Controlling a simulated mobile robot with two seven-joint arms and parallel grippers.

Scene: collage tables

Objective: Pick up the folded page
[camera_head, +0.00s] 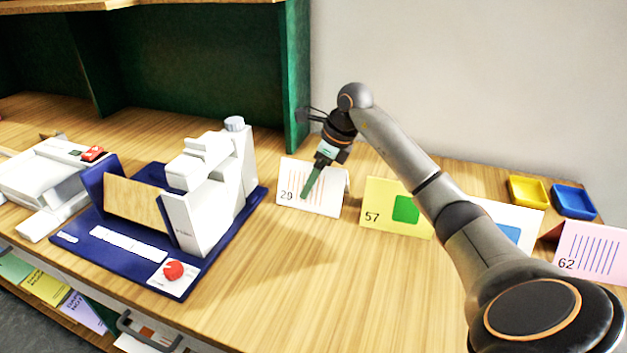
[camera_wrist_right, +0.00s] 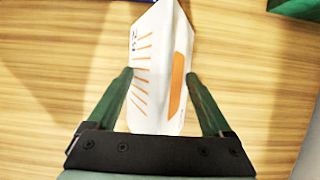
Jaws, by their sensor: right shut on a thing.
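A white folded page (camera_head: 331,199) numbered 29 stands like a tent at the back of the wooden table, with orange stripes on its front. My right gripper (camera_head: 308,184) comes down on it from above, one green finger across its striped face; the other finger is hidden behind it. In the right wrist view, the gripper (camera_wrist_right: 160,80) has one finger on each side of the page (camera_wrist_right: 160,45), shut on it across its fold. An orange block shows on the page's other face. The page appears to rest on the table. My left gripper is out of view.
A yellow folded card (camera_head: 378,207) numbered 57 stands just right. A pink card (camera_head: 590,255), yellow tray (camera_head: 528,191) and blue tray (camera_head: 574,201) are farther right. A blue-based machine (camera_head: 130,245) stands left. A green shelf panel (camera_head: 297,75) rises behind. The front middle table is clear.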

